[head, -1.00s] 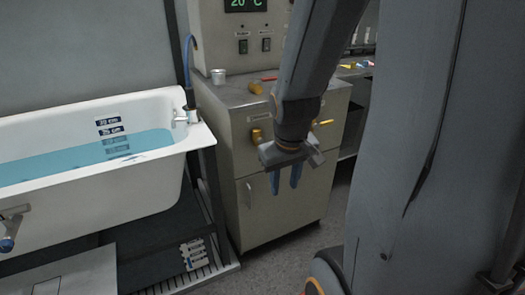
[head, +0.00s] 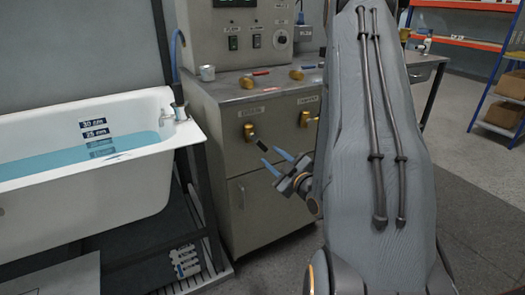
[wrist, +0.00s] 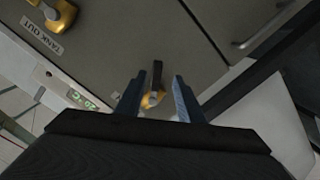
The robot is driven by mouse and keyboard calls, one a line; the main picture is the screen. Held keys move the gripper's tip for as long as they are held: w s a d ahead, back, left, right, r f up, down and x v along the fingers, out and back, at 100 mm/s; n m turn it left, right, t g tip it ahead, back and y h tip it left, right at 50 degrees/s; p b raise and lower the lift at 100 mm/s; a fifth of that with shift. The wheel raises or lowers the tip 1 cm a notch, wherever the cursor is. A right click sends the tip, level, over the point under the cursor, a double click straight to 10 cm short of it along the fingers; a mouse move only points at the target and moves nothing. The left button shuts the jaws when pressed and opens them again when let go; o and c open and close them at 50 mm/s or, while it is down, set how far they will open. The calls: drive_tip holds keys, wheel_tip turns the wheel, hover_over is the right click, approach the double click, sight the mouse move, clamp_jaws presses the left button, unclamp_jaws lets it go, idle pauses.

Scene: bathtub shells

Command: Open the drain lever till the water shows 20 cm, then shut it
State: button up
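The cabinet front has two brass valves. The left valve (head: 250,132) has a black-ended lever (head: 262,144) slanting down to the right; its label is too small to read. The right valve (head: 305,119) reads TANK OUT in the wrist view (wrist: 56,14). My gripper (head: 271,157) is open and empty, just below the left lever's end. In the wrist view the lever (wrist: 157,75) stands between my spread fingers (wrist: 158,98), with no clear contact. The tub (head: 125,165) holds blue water (head: 50,164), its surface a little below the 25 cm mark (head: 95,133).
The steel cabinet (head: 255,205) stands right of the tub. A control panel (head: 245,35) rises behind. Open floor (head: 470,170) lies to the right; shelves stand beyond it.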

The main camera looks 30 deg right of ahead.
sight(264, 148)
drive_tip(key=shift+t, duration=0.4)
drive_tip(key=w, duration=0.7)
drive_tip(key=shift+w+d+r, duration=0.15)
drive_tip(key=shift+w+r, duration=0.05)
clamp_jaws()
